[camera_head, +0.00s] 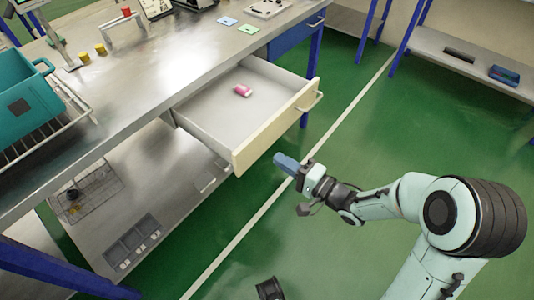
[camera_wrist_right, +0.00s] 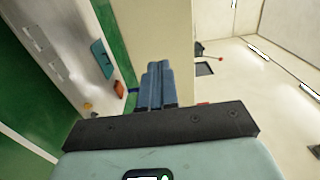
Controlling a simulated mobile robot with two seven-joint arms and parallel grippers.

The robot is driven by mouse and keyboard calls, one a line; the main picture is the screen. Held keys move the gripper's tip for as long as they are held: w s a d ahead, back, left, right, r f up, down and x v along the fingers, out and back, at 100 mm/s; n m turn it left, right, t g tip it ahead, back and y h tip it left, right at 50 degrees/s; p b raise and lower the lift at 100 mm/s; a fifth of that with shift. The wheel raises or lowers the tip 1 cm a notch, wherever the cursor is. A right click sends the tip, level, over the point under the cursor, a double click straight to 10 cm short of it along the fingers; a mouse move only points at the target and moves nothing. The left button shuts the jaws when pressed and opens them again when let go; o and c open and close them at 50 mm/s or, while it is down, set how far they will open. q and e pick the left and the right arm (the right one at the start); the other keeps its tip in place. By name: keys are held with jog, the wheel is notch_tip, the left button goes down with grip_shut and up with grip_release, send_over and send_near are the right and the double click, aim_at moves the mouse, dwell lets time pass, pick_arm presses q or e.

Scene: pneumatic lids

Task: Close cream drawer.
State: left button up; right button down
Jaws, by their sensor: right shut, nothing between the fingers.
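The cream drawer (camera_head: 272,131) stands pulled out from under the metal workbench, in the middle of the head view. Its front panel has a handle (camera_head: 309,102) near the right end. A small pink and white object (camera_head: 242,91) lies inside it. In the right wrist view the shut fingers (camera_wrist_right: 157,84) point at a pale cream surface (camera_wrist_right: 150,30).
The workbench (camera_head: 150,75) holds a teal basket (camera_head: 27,95) on a rack at the left. A blue drawer (camera_head: 297,36) is shut farther along the bench. A lower shelf (camera_head: 165,185) carries a wire tray and a grey bin. Green floor in front is largely clear.

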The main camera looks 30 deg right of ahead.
aim_at(259, 147)
jog(key=b+x, duration=0.1)
jog(key=x, duration=0.3)
jog(key=shift+w+f, duration=0.1)
jog(key=shift+w+a, duration=0.2)
jog(key=shift+w, duration=0.25)
pick_arm(q)
jog(key=shift+w+a+f, duration=0.5)
jog(key=shift+w+f, duration=0.15)
jog(key=shift+f, duration=0.1)
